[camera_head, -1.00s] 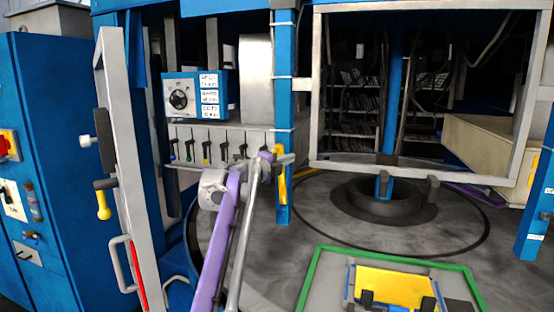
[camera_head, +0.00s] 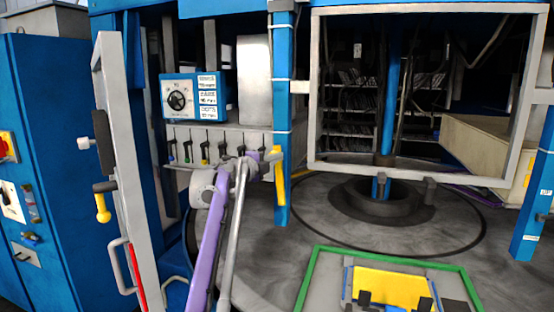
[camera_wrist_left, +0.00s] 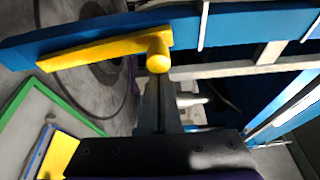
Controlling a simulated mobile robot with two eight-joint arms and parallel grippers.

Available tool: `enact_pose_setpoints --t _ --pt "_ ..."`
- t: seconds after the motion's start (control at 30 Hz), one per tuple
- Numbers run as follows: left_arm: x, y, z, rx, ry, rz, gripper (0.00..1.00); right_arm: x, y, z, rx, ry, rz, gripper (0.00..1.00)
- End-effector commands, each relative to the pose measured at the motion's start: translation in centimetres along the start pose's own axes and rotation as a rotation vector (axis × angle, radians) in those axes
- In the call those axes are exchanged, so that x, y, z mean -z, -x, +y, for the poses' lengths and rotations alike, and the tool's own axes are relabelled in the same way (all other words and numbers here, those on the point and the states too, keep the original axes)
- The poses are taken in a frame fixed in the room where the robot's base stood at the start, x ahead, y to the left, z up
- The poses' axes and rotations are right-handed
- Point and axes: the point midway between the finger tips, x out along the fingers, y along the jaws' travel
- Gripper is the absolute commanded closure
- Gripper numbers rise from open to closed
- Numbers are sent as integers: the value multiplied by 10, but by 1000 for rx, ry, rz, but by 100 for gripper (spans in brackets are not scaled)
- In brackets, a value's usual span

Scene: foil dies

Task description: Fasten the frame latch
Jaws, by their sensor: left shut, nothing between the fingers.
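A yellow latch lever (camera_head: 280,178) hangs nearly upright on the blue post (camera_head: 283,120), left of the pale square frame (camera_head: 313,120). In the left wrist view the lever (camera_wrist_left: 105,47) lies along the blue post, with its rounded yellow knob (camera_wrist_left: 158,60) just beyond my fingers. My left gripper (camera_head: 266,157) is shut and empty, close to the lever's left side in the head view. It also shows in the wrist view (camera_wrist_left: 158,85); I cannot tell whether it touches the knob. My right gripper is not in view.
A row of small levers (camera_head: 205,150) and a blue dial box (camera_head: 192,97) sit behind my left arm. A pale door frame (camera_head: 125,170) with another yellow handle (camera_head: 102,205) stands left. A green-edged panel (camera_head: 385,258) lies low at the right, before the round floor plate.

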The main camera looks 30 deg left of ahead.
Motion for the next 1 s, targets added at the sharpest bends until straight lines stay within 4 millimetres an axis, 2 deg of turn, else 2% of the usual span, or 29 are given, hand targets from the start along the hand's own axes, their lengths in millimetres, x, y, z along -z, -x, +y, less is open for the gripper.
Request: enact_pose_setpoints --t 0.57,0.8,1.0 --pt "-10 3 0 79 225 -2 100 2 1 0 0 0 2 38" --pt "-23 8 0 81 231 -3 100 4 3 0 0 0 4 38" --pt "-36 12 5 146 417 -3 100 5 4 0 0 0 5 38"
